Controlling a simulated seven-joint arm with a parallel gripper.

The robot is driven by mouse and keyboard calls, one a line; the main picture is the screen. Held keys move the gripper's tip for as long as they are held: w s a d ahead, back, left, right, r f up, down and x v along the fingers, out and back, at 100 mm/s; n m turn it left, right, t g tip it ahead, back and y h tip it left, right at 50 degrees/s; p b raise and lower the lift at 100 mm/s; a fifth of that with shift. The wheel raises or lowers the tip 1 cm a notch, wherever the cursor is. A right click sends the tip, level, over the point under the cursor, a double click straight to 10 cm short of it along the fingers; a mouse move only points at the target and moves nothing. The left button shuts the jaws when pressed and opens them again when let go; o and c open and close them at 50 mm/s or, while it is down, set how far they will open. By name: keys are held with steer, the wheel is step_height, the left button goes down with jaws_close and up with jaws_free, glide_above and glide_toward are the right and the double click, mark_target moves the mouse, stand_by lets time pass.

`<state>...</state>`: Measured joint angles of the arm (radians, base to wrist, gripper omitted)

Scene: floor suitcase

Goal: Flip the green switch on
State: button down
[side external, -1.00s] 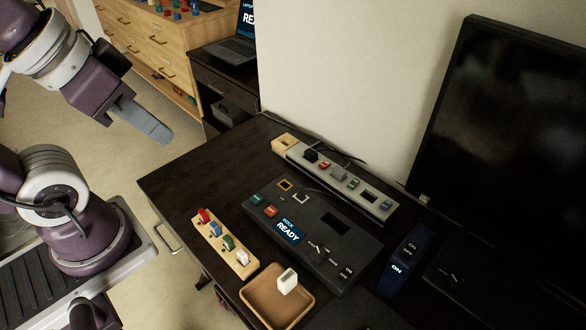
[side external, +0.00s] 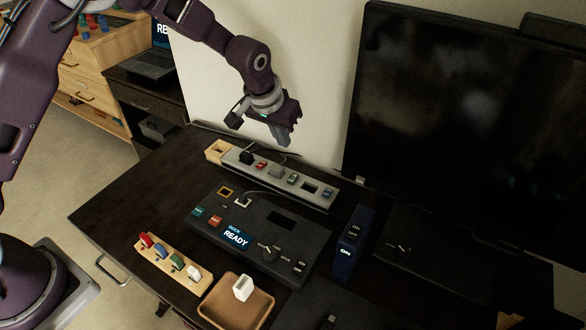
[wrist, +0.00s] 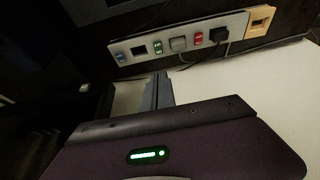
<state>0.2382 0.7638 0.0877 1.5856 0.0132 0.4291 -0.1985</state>
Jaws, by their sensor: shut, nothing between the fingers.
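The grey power strip (side external: 235,160) lies along the back of the dark desk and carries several small coloured switches. Its green switch (side external: 292,178) is right of centre; it also shows in the wrist view (wrist: 158,47). I cannot tell which way it is tipped. My gripper (side external: 284,138) is shut and empty, pointing down above and behind the strip, near the wall. In the wrist view my fingers (wrist: 160,90) are below the strip in the picture, apart from the green switch.
A black plug (side external: 247,157) stands in the strip beside a red switch (side external: 261,166). In front is a black dock (side external: 268,238) with a READY screen. A plug rack (side external: 152,257), a brown tray (side external: 214,305), a blue box (side external: 352,243) and a large monitor (side external: 440,110) stand around.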

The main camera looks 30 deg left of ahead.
mark_target(292, 180)
steer(key=shift+w+d+f, duration=0.1)
steer(key=shift+w+f, duration=0.05)
steer(key=shift+f, duration=0.2)
steer(key=x, duration=1.4)
steer(key=shift+s+f, duration=0.1)
steer(key=shift+s, duration=0.25)
steer(key=shift+w+f, duration=0.15)
steer(key=shift+f, duration=0.15)
steer(key=shift+s+f, duration=0.1)
steer(key=shift+s, duration=0.95)
